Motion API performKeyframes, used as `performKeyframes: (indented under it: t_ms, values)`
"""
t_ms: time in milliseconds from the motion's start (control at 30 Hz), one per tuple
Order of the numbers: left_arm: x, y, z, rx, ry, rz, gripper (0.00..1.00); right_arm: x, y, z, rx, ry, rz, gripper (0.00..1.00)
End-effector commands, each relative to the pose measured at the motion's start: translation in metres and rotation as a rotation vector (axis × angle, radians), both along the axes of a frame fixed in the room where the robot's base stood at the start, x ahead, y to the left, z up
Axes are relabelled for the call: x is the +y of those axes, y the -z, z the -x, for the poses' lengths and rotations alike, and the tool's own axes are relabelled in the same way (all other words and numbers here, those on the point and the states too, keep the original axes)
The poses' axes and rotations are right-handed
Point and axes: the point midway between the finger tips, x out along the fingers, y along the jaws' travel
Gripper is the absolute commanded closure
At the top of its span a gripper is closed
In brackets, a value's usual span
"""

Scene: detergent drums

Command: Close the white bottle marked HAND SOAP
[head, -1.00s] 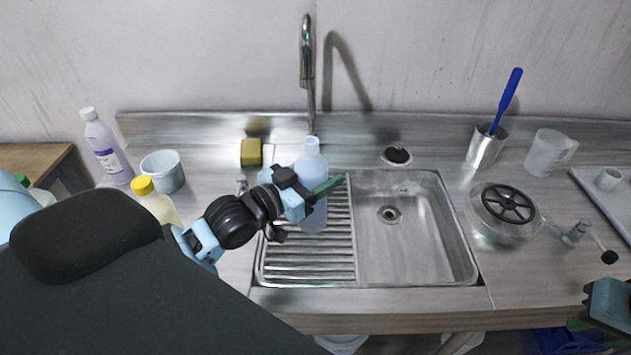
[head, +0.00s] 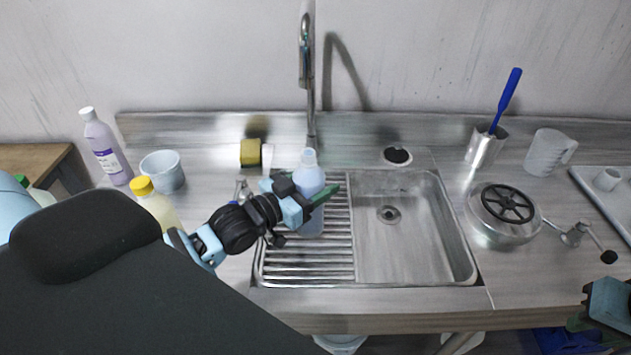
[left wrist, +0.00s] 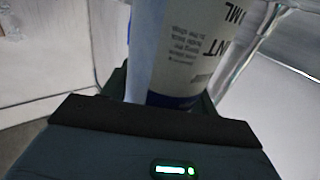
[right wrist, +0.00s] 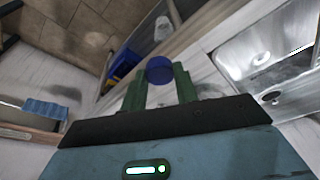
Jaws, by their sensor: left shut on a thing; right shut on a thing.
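A pale bottle (head: 309,180) stands upright or nearly so over the ribbed drainboard. Its narrow top shows no blue cap; I cannot make out its mouth. My left gripper (head: 311,201) is shut around its body. In the left wrist view, the bottle (left wrist: 192,55) fills the space between the fingers. Its label shows "ML" and "NT"; HAND SOAP is not readable. My right gripper (right wrist: 160,88) is shut on a round blue cap (right wrist: 160,70). In the head view, that gripper (head: 603,308) is at the lower right, and the cap is not visible there.
The sink basin (head: 415,250) lies right of the drainboard. The faucet (head: 306,60) rises behind the bottle. A yellow-capped bottle (head: 157,205), grey tub (head: 163,170) and purple bottle (head: 105,150) stand left. A sponge (head: 250,152) lies behind. A round pot (head: 503,228) sits right.

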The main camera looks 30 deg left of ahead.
Motion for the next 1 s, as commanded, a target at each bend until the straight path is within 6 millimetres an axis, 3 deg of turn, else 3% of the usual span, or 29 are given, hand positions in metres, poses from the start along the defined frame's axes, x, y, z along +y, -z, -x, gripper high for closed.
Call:
performKeyframes:
  t_ms: [200, 233, 400, 767, 1000]
  values:
    - [0.000, 0.001, 0.000, -0.005, 0.000, 0.001, 0.88, 0.000, 0.003, 0.000, 0.004, 0.000, 0.000, 0.91]
    - [0.000, 0.004, 0.000, 0.000, 0.000, 0.000, 0.40, 0.000, 0.003, 0.000, 0.004, 0.000, 0.000, 0.91]
    - [0.000, 0.003, 0.000, -0.001, 0.000, 0.000, 0.19, 0.000, 0.002, 0.000, 0.003, 0.000, 0.000, 0.91]
    - [0.000, -0.003, 0.000, -0.002, 0.000, 0.000, 0.19, 0.000, -0.002, 0.000, -0.003, 0.000, 0.000, 0.91]
    - [0.009, 0.002, 0.028, 0.004, 0.000, -0.003, 0.19, 0.000, 0.006, 0.000, 0.009, 0.000, 0.000, 0.91]
